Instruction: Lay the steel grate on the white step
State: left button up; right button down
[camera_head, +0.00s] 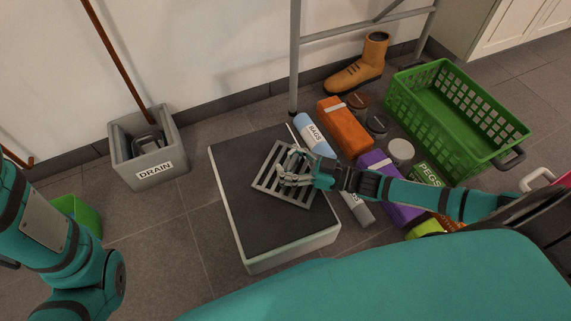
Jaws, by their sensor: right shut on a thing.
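The steel grate (269,187), a flat square of grey bars, lies roughly level over the middle right of the white step (293,252). The step is a low white block with a dark grey top. I cannot tell whether the grate touches the top or is slightly above it. My right gripper (285,170) reaches in from the right and is shut on the grate, hiding part of its right side. My left arm shows at the left edge, but its gripper is out of view.
A grey DRAIN bin (172,165) stands left of the step. A green basket (452,130), brown boot (352,77), orange pack (343,130), purple pack (382,165) and BAGS roll (312,135) crowd the right. Floor between bin and step is clear.

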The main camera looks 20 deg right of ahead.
jog(key=shift+r, duration=0.1)
jog(key=shift+c, duration=0.4)
grip_release()
